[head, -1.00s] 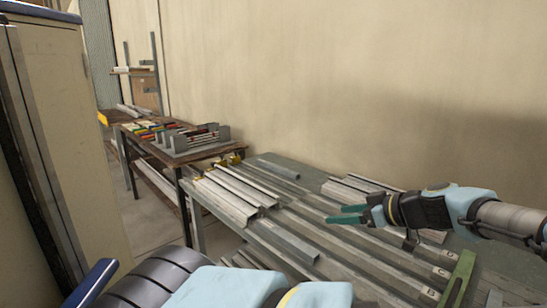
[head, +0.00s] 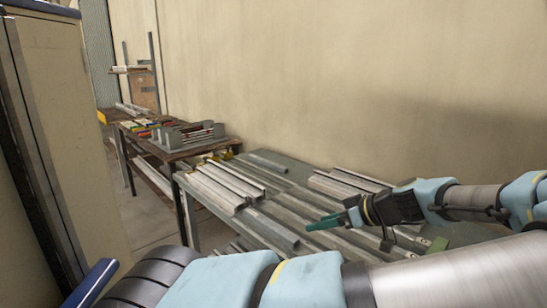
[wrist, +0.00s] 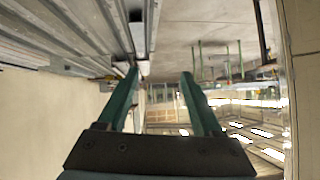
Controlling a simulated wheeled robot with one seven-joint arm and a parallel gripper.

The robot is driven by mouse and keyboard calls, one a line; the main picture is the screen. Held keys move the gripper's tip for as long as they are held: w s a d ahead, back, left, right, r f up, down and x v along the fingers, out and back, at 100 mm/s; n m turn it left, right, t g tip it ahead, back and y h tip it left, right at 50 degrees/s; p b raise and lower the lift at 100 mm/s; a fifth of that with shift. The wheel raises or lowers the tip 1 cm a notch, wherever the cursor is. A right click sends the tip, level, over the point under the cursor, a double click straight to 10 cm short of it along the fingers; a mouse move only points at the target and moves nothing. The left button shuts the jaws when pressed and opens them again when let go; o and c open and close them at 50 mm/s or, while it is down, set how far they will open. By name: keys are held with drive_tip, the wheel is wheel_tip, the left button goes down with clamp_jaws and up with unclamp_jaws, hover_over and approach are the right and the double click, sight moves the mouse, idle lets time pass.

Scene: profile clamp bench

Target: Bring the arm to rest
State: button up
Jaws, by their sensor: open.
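My gripper (head: 328,222) is at the right of the head view, above the bench with the metal profiles, its green fingers pointing left. In the wrist view the two green fingers (wrist: 160,82) stand apart with nothing between them. The gripper is open and empty. The head view does not clearly show how high it is above the profiles.
Below the gripper is a bench (head: 290,167) with several metal profiles (head: 228,185) laid lengthwise. A second table (head: 205,150) with a grey rack (head: 190,135) stands farther back. A beige cabinet (head: 70,130) is close at left. A plain wall (head: 330,80) rises behind the bench.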

drive_tip(key=s+a+f+m+g+h+b, duration=0.25)
drive_tip(key=a+f+g, duration=0.2)
drive_tip(key=a, duration=0.25)
drive_tip(key=s+a+f+m+g+h+b, duration=0.2)
drive_tip(key=s+a+f+g+h+b, duration=0.15)
drive_tip(key=a+f, duration=0.3)
drive_tip(key=s+a+r+m+t+h+b, duration=0.1)
drive_tip(key=a+r+m+t+h+b, duration=0.1)
drive_tip(key=a+r+m, duration=0.3)
drive_tip(key=shift+a+r+t+h+b, duration=0.25)
drive_tip(key=shift+r+t+h+b, duration=0.15)
drive_tip(key=shift+r+h+b, duration=0.15)
